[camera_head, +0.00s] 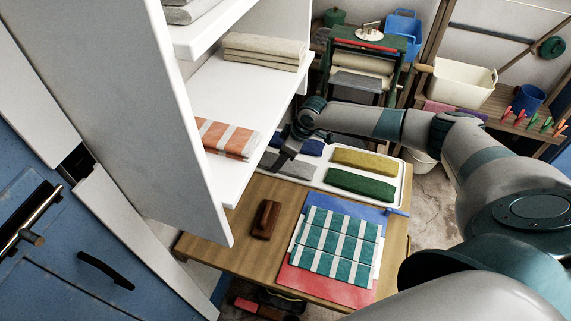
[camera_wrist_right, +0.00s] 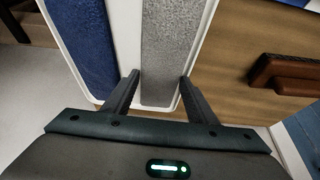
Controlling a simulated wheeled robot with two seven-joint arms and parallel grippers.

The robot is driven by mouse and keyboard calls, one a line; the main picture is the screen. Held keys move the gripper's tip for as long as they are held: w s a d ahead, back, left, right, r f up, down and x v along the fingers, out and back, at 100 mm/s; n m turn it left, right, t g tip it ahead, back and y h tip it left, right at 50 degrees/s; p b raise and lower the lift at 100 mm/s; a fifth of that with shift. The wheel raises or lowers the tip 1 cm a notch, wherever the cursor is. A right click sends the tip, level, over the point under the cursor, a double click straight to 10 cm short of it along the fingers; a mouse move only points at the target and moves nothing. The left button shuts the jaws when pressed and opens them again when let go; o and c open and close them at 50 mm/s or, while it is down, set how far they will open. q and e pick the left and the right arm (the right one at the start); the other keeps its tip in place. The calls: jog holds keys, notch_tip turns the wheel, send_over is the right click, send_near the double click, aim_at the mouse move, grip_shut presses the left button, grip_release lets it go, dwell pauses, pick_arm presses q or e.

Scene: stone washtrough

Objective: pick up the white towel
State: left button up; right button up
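No plainly white towel shows in the tray. A light grey folded towel (camera_head: 288,165) lies in the white tray (camera_head: 320,184), beside a dark blue one (camera_head: 308,146). In the wrist view the grey towel (camera_wrist_right: 163,50) runs up between the fingers of my right gripper (camera_wrist_right: 158,80). The fingers are apart with nothing clamped; whether they reach down to the towel's level is unclear. In the head view my right gripper (camera_head: 284,155) is over the tray's left end. Pale cream folded towels (camera_head: 265,50) lie on the shelf. My left gripper is out of view.
The tray also holds yellow (camera_head: 366,162) and green (camera_head: 361,185) towels. A brown wooden block (camera_head: 266,219) and a teal-striped cloth (camera_head: 337,242) lie on the wooden table (camera_head: 222,242). The white shelf unit (camera_head: 190,150), with an orange-striped towel (camera_head: 228,137), stands close on the left.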

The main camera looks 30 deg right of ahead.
jog(key=shift+s+d+f, duration=0.4)
jog(key=shift+d+f, duration=0.05)
jog(key=shift+f, duration=0.15)
jog(key=c, duration=0.4)
jog(key=shift+c, duration=0.2)
jog(key=shift+w, duration=0.1)
jog(key=shift+w+a+r+b, duration=0.1)
jog(key=shift+w+r+b, duration=0.1)
jog(key=shift+r+b, duration=0.15)
jog(key=r, duration=0.1)
jog(key=w+r+b, duration=0.1)
jog(key=r, duration=0.1)
jog(key=shift+a+r+b, duration=0.1)
jog(key=shift+b, duration=0.2)
jog(key=w+d+r+b, duration=0.3)
jog(key=d+r, duration=0.4)
jog(key=d, duration=0.4)
jog(key=shift+r+b, duration=0.25)
jog(key=shift+b, duration=0.35)
jog(key=shift+w, duration=0.1)
